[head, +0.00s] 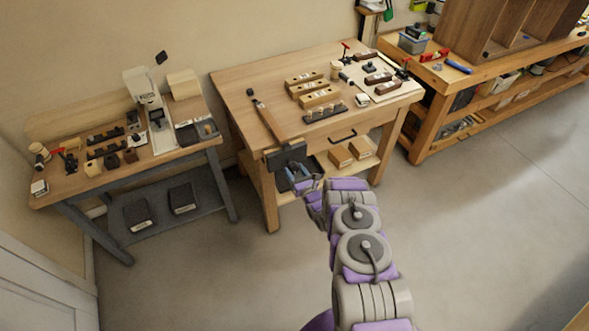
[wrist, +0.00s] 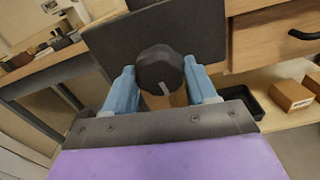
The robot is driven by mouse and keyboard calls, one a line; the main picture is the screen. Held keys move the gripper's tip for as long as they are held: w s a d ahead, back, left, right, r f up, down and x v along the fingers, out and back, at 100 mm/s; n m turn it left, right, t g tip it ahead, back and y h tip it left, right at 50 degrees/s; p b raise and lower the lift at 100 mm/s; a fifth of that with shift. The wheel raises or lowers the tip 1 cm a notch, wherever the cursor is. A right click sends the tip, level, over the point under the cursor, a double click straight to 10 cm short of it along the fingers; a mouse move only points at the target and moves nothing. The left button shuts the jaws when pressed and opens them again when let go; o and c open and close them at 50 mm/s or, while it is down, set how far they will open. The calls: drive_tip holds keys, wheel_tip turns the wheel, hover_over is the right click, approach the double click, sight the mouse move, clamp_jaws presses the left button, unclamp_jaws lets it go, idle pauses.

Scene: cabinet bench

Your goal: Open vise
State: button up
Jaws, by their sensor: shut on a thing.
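The vise (head: 286,156) is a dark jaw plate mounted on the front left corner of the middle wooden bench. In the wrist view its dark plate (wrist: 150,45) fills the upper middle, with a round black knob (wrist: 160,68) in front of it. My gripper (head: 303,180) is at the front of the vise. In the wrist view its two blue fingers (wrist: 160,85) stand on either side of the knob and are shut on it. A brown cylindrical part shows below the knob. The gap between the vise jaws is hidden in the wrist view.
The middle bench (head: 240,83) holds wooden blocks and tools, with a drawer handle (head: 342,135) at its front. Boxes (head: 341,156) sit on its lower shelf. A smaller bench (head: 75,183) stands left. The floor in front is clear.

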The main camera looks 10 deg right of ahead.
drive_tip(key=shift+n+p, duration=0.4)
drive_tip(key=shift+p, duration=1.05)
drive_tip(key=shift+a, duration=0.2)
drive_tip(key=shift+d+n+p, duration=0.1)
drive_tip(key=shift+n+p, duration=0.2)
drive_tip(key=shift+n, duration=0.3)
drive_tip(key=shift+s+f+n+b, duration=0.1)
drive_tip(key=shift+f+n+b, duration=0.25)
drive_tip(key=shift+b, duration=0.35)
drive_tip(key=shift+d+r+n+b, duration=0.1)
drive_tip(key=shift+r+n+b, duration=0.1)
drive_tip(key=shift+n+b, duration=0.2)
drive_tip(key=o, duration=0.9)
drive_tip(key=shift+r, duration=0.1)
drive_tip(key=v, duration=0.7)
